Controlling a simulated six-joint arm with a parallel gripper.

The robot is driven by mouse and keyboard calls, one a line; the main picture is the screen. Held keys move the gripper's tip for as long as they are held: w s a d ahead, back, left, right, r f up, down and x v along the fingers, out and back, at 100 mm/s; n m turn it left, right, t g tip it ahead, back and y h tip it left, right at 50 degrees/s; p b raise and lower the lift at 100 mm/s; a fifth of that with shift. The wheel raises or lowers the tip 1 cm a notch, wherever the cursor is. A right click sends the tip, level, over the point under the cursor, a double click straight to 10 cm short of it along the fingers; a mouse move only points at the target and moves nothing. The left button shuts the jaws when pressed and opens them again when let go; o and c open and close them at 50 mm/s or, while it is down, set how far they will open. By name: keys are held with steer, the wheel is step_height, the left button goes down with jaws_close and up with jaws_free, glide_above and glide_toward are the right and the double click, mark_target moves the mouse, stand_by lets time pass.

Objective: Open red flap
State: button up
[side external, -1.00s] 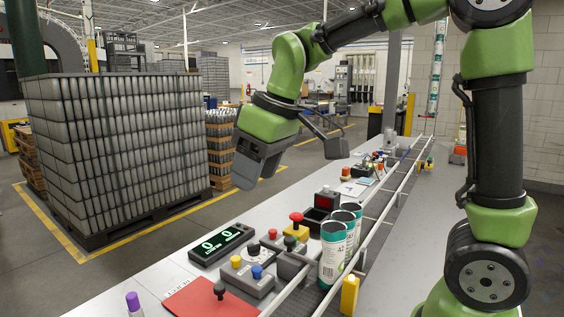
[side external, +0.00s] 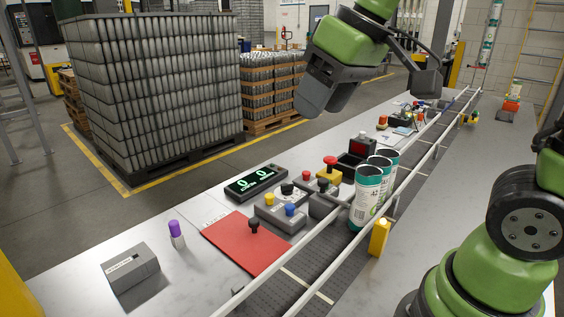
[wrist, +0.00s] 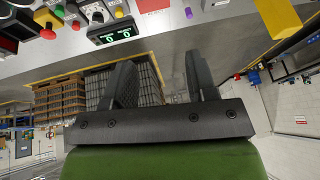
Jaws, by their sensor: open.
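The red flap (side external: 236,246) lies flat and closed on the grey workbench, with a black knob (side external: 254,224) standing on it. Part of the red flap (wrist: 152,5) also shows upside down at the top edge of the wrist view. My gripper (side external: 308,108) is well above the bench, up and to the right of the flap in the side view, and touches nothing. In the wrist view, the two dark fingers of my gripper (wrist: 160,78) are apart with nothing between them.
A display with green digits (side external: 256,182) and a button box (side external: 280,212) sit beside the flap. Cans (side external: 368,197) stand by the conveyor rail (side external: 412,160). A purple-capped marker (side external: 176,234) and a grey box (side external: 130,268) are at the left. Space above the flap is clear.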

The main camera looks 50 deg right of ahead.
steer(key=w+f+n+g, duration=0.35)
steer(key=w+f, duration=0.35)
steer(key=w, duration=0.4)
steer(key=n+g+h, duration=0.1)
steer(key=n, duration=0.4)
glide_toward(254, 220)
steer(key=shift+w+a, duration=0.15)
steer(key=shift+a, duration=0.05)
step_height(254, 220, down, 9)
steer(key=shift+f, duration=0.1)
jaws_close()
